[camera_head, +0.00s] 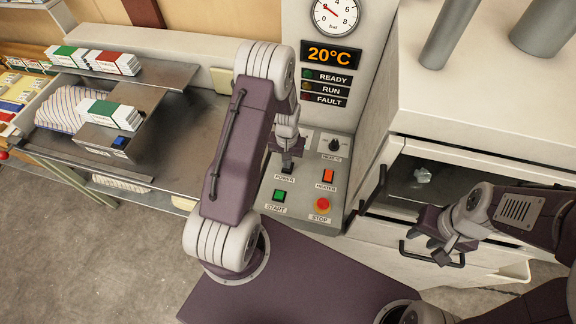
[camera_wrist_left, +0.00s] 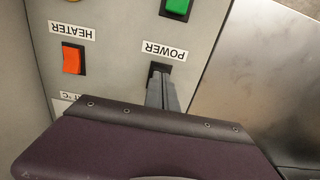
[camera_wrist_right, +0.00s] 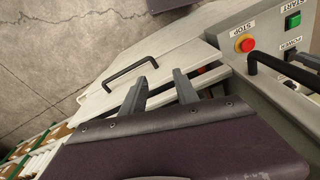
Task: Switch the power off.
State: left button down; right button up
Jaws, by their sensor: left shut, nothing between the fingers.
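The control panel (camera_head: 266,204) carries the power switch (camera_head: 287,169), labelled POWER, beside the orange heater switch (camera_head: 328,176). My left gripper (camera_head: 287,163) is shut and empty, with its fingertips at the power switch. In the left wrist view the fingertips (camera_wrist_left: 158,76) cover most of the black power switch (camera_wrist_left: 158,67); whether they press it is hidden. The power switch also shows dark in the right wrist view (camera_wrist_right: 289,84). My right gripper (camera_head: 440,252) is open and empty, before the machine's drawers; its spread fingers also show in the right wrist view (camera_wrist_right: 162,93).
The display (camera_head: 330,54) reads 20°C, above READY, RUN and FAULT lamps that look dim. The green start button (camera_head: 279,195) and red stop button (camera_head: 322,204) sit below. A black handle (camera_head: 372,188) stands right of the panel. A metal table (camera_head: 180,150) with boxes is left.

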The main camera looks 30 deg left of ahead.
pick_arm(q)
jog(key=shift+f+b, duration=0.6)
jog(key=shift+f, duration=0.2)
notch_tip(320, 180, up, 7)
jog(key=p, duration=0.6)
dwell(0.4)
